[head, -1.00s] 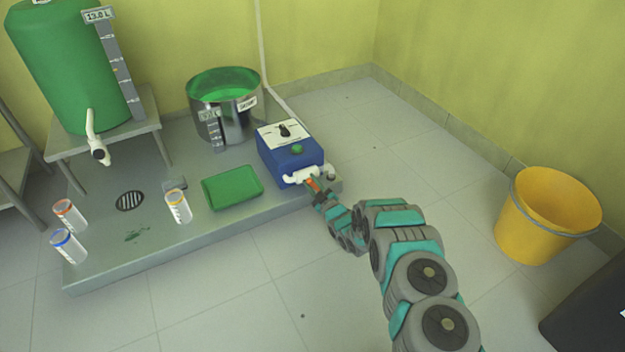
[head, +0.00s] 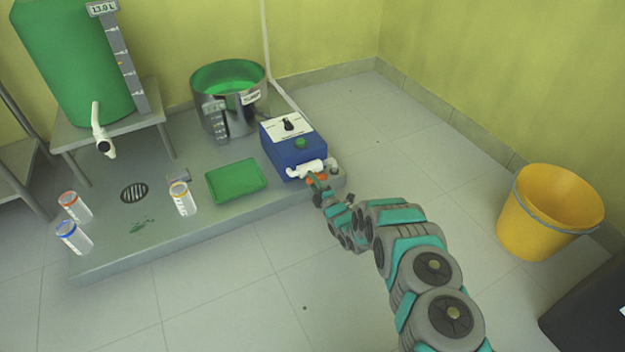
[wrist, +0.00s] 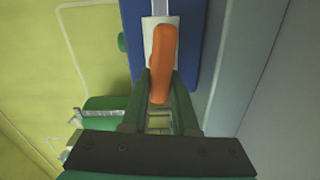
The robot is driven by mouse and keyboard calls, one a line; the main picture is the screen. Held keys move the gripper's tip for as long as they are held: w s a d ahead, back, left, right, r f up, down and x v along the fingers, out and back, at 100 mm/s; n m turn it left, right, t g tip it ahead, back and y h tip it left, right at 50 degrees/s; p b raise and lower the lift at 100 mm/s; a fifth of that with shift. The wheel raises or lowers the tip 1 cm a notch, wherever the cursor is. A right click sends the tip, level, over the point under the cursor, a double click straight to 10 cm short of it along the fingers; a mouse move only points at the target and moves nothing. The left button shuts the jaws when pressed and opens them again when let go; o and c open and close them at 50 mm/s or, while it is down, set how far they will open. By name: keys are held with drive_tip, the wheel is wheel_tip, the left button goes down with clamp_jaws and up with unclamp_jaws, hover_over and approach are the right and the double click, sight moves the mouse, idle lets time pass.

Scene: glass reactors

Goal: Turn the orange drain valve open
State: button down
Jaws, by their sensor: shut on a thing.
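The orange drain valve handle (wrist: 162,55) sits on a white fitting at the face of the blue box (wrist: 205,35) in the wrist view. My gripper (wrist: 160,97) is shut on the handle's near end, with a green finger on each side. In the head view, my gripper (head: 317,188) is at the white pipe (head: 310,168) on the front of the blue box (head: 292,158). There only small bits of orange show around the fingers, and the rest of the handle is hidden.
The box stands on a low grey platform (head: 110,262). A green tray (head: 236,181) and a steel pot (head: 205,100) with green contents are beside it. Several capped vials and a green tank (head: 75,70) are left. A yellow bucket (head: 530,235) stands right on open floor.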

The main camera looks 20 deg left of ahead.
drive_tip(key=shift+f+n, duration=0.15)
drive_tip(key=shift+n, duration=0.55)
drive_tip(key=c, duration=0.7)
unclamp_jaws()
drive_tip(key=v, duration=0.7)
drive_tip(key=shift+s+d+p, duration=0.25)
drive_tip(key=shift+s+p, duration=0.05)
